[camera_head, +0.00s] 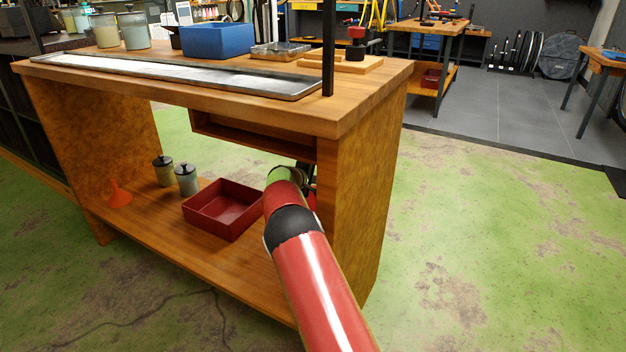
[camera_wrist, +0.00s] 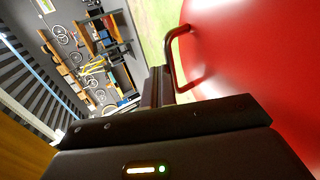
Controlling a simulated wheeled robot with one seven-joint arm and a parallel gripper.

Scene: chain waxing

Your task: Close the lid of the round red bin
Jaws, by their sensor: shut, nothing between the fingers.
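The wooden workbench (camera_head: 365,95) has a right side panel (camera_head: 365,200) beside my arm. Its lower shelf holds a red open tray (camera_head: 215,222), two lidded jars (camera_head: 187,180) and an orange funnel (camera_head: 119,195). The green floor (camera_head: 500,230) to the right is clear.

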